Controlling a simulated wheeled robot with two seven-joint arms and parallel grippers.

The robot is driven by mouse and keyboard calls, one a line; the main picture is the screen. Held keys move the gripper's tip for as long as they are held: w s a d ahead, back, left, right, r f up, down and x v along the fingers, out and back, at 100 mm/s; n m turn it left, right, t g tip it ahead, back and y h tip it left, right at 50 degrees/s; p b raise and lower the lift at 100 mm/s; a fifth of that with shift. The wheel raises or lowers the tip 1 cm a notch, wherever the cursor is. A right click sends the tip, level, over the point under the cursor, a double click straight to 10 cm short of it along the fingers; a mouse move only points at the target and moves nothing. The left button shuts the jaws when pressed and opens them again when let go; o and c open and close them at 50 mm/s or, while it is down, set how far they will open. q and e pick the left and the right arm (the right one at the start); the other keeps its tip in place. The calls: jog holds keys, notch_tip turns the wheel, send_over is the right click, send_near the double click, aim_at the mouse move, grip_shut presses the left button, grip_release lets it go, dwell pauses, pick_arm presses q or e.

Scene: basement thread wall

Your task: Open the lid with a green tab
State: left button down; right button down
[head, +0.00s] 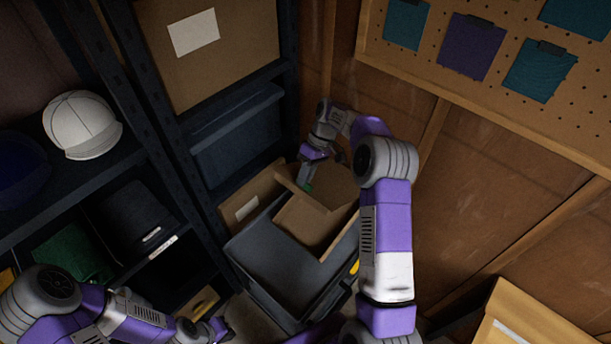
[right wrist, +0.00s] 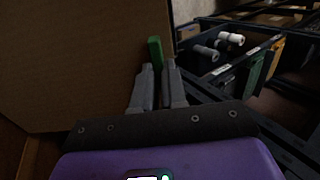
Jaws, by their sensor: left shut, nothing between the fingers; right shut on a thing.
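A cardboard box (head: 305,221) sits on top of a dark grey bin (head: 268,264). Its brown lid (head: 333,184) stands tilted at the back of the box. The green tab (head: 308,187) is at the lid's left edge and also shows in the right wrist view (right wrist: 155,50). My right gripper (head: 309,172) is shut on the green tab. In the right wrist view its fingertips (right wrist: 160,73) meet at the tab beside the large brown lid panel (right wrist: 80,65). My left gripper (head: 217,328) is low at the left, empty, away from the box, its fingers shut.
Dark shelving (head: 170,130) stands on the left, holding a white cap (head: 82,125) and folded cloths. A blue-grey bin (head: 237,135) is on the shelf behind the box. A wooden wall with a pegboard (head: 500,90) is at right. Another carton (head: 530,318) stands bottom right.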

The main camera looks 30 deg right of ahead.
jog(key=c, duration=1.2)
grip_release()
jog(key=shift+o, duration=0.2)
jog(key=v, duration=0.7)
jog(key=shift+r, duration=0.25)
